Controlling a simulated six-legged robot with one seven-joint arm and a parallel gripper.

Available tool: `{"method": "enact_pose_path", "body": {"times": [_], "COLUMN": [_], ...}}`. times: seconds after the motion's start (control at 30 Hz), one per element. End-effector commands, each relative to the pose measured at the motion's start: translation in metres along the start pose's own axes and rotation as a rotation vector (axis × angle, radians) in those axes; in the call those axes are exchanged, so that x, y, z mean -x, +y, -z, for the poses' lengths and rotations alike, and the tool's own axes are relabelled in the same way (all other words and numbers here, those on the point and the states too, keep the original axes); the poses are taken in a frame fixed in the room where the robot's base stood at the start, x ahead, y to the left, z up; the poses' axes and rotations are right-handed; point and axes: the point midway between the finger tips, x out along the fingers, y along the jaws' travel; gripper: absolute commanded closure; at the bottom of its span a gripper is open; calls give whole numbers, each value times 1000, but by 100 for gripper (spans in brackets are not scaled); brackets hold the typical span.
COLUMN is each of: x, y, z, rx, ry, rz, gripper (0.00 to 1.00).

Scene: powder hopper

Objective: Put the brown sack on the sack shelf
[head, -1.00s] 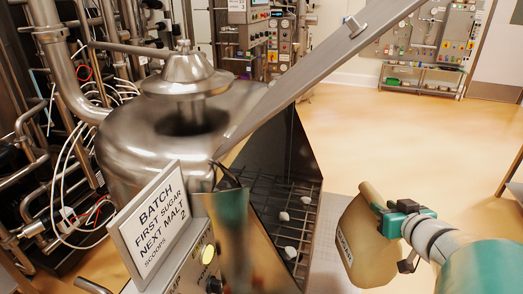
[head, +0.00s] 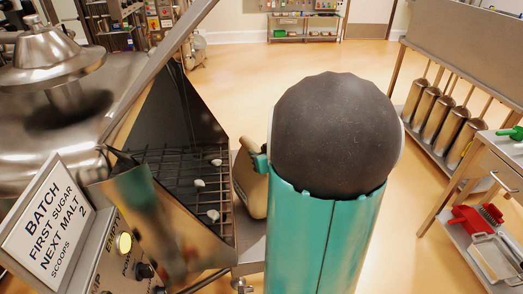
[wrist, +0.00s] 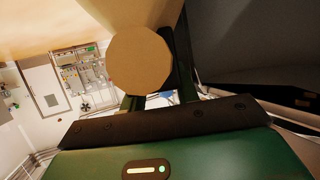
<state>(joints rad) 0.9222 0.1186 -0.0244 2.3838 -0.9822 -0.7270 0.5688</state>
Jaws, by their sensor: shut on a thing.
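The brown sack (head: 250,186) is in the head view, just right of the hopper's grated opening. My teal arm hides its right side. My gripper (head: 262,164) is shut on the sack, with only a small teal part of it showing in the head view. In the wrist view a flat tan round piece (wrist: 140,62) sits between the dark fingers, seemingly part of the sack. I cannot tell which shelf is the sack shelf.
The steel hopper (head: 180,130) has a grate with several white lumps. A batch sign (head: 48,222) stands at left. At right, a rack holds several metal canisters (head: 440,122), and a bench has a lower shelf (head: 478,242) with a red scoop. Open floor lies beyond.

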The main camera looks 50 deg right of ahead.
Motion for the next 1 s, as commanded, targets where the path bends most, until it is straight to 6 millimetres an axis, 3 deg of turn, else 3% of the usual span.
{"method": "enact_pose_path", "body": {"times": [0.3, 0.8, 0.83, 0.93, 1.0], "x": [-16, -18, -18, -17, -17], "y": [0, 0, 0, 0, 0], "z": [-24, -30, -35, -34, -34], "rx": [2, 3, 0, 1, 0], "ry": [7, 9, -2, -2, -2], "rz": [0, 0, 0, 0, 0], "gripper": [100, 100, 67, 48, 47]}}
